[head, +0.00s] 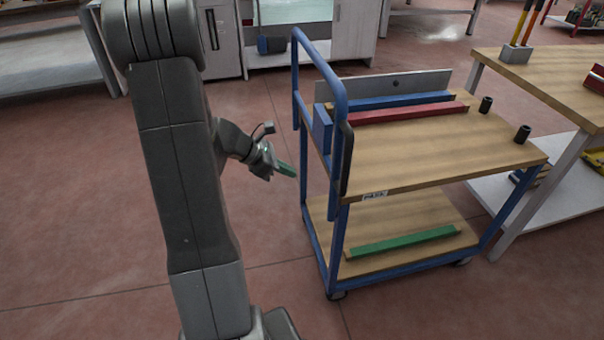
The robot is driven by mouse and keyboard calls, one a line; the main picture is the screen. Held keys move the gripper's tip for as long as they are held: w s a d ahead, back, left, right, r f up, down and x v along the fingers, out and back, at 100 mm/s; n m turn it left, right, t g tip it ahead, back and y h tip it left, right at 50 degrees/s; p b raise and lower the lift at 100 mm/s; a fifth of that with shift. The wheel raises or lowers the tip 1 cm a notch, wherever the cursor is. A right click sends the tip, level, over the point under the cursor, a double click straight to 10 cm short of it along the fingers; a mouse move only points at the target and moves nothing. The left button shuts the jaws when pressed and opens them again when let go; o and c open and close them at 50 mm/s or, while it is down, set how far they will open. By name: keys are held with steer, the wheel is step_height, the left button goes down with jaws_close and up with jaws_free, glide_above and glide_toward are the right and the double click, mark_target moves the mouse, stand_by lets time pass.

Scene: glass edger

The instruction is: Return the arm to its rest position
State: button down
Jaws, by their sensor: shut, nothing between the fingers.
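My arm (185,160) stands upright at the left of the head view, with its upper links reaching the top edge. My gripper (286,170) hangs behind the arm column, to its right, over the red floor. Its green-tipped fingers point right, towards the trolley, and look shut with nothing held. In the picture, a small gap shows between the fingertips and the trolley's blue frame.
A blue-framed trolley (430,172) stands right of my gripper, with a red bar (408,113) on top and a green bar (403,241) on its lower shelf. A wooden workbench (560,85) is at the right. Cabinets (352,28) line the back. Floor at front left is clear.

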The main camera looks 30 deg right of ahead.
steer(key=shift+v, duration=0.85)
steer(key=shift+f, duration=0.1)
steer(key=d+r+b+x, duration=0.1)
steer(key=r+x, duration=0.1)
steer(key=x, duration=1)
steer(key=shift+s+d+f+b, duration=0.3)
steer(key=shift+d+b, duration=0.1)
steer(key=shift+d, duration=0.2)
steer(key=shift+a+r, duration=0.1)
